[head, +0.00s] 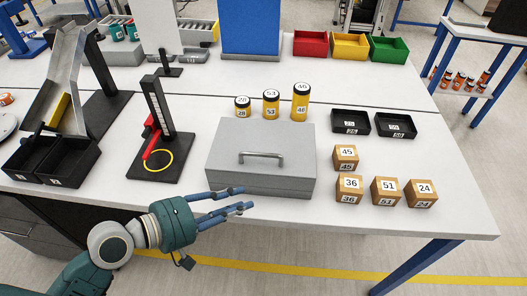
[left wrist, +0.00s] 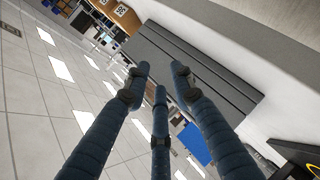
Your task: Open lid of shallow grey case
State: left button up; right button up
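The shallow grey case (head: 260,157) lies on the white table with its lid (head: 240,138) shut. A metal bar handle (head: 262,155) sits on the lid. My left gripper (head: 244,198) is open and empty at the front of the case, low by its front edge. In the left wrist view the fingers of my left gripper (left wrist: 161,72) are spread with nothing between them. The grey side of the case (left wrist: 215,72) shows beyond the fingertips. Whether a finger touches the case I cannot tell. My right gripper is not in view.
Numbered wooden blocks (head: 385,190) stand right of the case. Yellow cylinders (head: 271,105) with black caps stand behind it. Black trays (head: 350,122) are at back right. A black stand with a red lever (head: 152,143) is left. The table's front edge runs close before the case.

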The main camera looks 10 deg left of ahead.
aim_at(262, 155)
pick_arm(q)
jog(key=w+a+r+n+t+h, duration=0.1)
jog(key=w+a+r+n+t, duration=0.1)
jog(key=w+r+n, duration=0.35)
jog(key=shift+m, duration=0.55)
jog(key=p+x, duration=0.1)
jog(key=x, duration=0.1)
jog(key=p+x, duration=0.1)
jog(key=x, duration=0.2)
jog(key=r+p+x, duration=0.1)
jog(key=p+x, duration=0.1)
jog(key=x, duration=0.1)
jog(key=shift+s+d+r, duration=0.1)
jog(key=shift+s+d, duration=0.05)
jog(key=shift+d, duration=0.25)
jog(key=shift+w+d+f, duration=0.25)
jog(key=shift+w+d, duration=0.1)
jog(key=shift+d, duration=0.05)
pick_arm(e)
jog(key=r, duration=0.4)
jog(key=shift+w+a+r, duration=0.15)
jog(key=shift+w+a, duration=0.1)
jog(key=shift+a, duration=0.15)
pick_arm(q)
grip_shut()
